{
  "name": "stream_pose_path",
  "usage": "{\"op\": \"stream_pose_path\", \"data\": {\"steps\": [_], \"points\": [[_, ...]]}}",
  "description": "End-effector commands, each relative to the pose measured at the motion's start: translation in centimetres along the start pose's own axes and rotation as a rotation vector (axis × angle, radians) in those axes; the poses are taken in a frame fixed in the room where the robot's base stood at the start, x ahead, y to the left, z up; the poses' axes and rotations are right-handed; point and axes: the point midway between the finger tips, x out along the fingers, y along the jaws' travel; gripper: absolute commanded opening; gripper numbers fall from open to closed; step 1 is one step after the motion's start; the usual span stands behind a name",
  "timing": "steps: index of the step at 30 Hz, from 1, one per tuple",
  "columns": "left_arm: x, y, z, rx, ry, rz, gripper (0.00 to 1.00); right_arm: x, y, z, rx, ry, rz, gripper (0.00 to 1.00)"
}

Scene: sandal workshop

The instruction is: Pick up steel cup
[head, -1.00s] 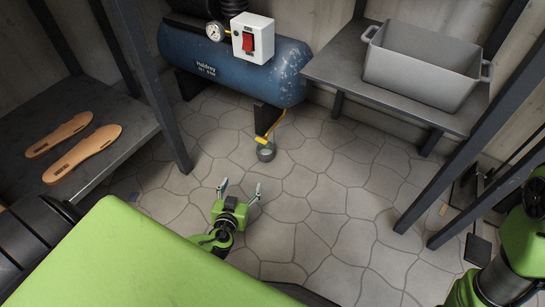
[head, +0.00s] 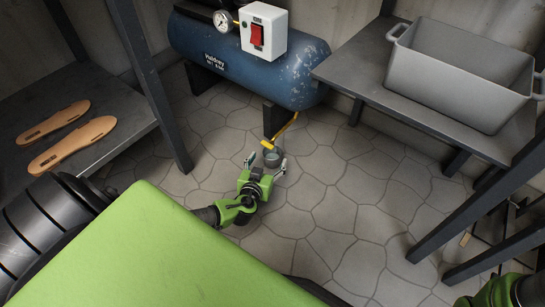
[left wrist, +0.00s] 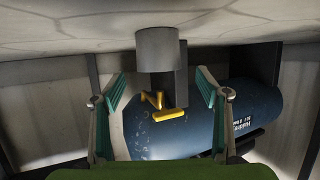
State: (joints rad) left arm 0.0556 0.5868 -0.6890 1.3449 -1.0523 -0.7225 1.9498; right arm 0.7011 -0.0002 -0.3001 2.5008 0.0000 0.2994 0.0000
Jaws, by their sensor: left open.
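The steel cup (head: 273,156) is a small grey cylinder on the stone floor, below the yellow handle of the compressor. My left gripper (head: 267,164) is open and low over the floor, with its fingertips at the near side of the cup. In the left wrist view the picture is upside down, and the cup (left wrist: 157,48) shows ahead, in line with the gap between the open fingers (left wrist: 158,98). Nothing is held. I cannot tell whether the fingers touch the cup.
A blue compressor (head: 215,50) with a yellow handle (head: 279,131) stands just behind the cup. A shelf (head: 345,70) with a grey bin (head: 455,75) is at the right. A shelf with two tan soles (head: 72,143) is at the left. The floor (head: 320,210) nearby is clear.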

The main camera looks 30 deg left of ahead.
Motion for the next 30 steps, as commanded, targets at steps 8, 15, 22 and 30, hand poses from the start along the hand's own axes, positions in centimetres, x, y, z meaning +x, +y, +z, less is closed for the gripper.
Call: {"op": "stream_pose_path", "data": {"steps": [8, 15, 22, 30], "points": [[2.5, 0.0, 0.1, 0.002, 0.004, 0.0, 0.68, -1.7, -0.3, -0.6, 0.0, 0.0, 0.0, 0.23], [5.4, 0.1, 0.0, 0.002, 0.001, 0.0, 0.68, -3.2, -0.7, -1.1, 0.0, 0.0, -0.001, 0.23], [5.7, 0.1, -0.2, 0.001, -0.001, 0.0, 0.68, -3.2, -0.7, -1.1, 0.0, 0.0, -0.001, 0.23], [5.7, 0.1, -0.2, 0.0, -0.001, 0.0, 0.26, -3.2, -0.7, -1.1, 0.0, 0.0, -0.001, 0.23]]}}
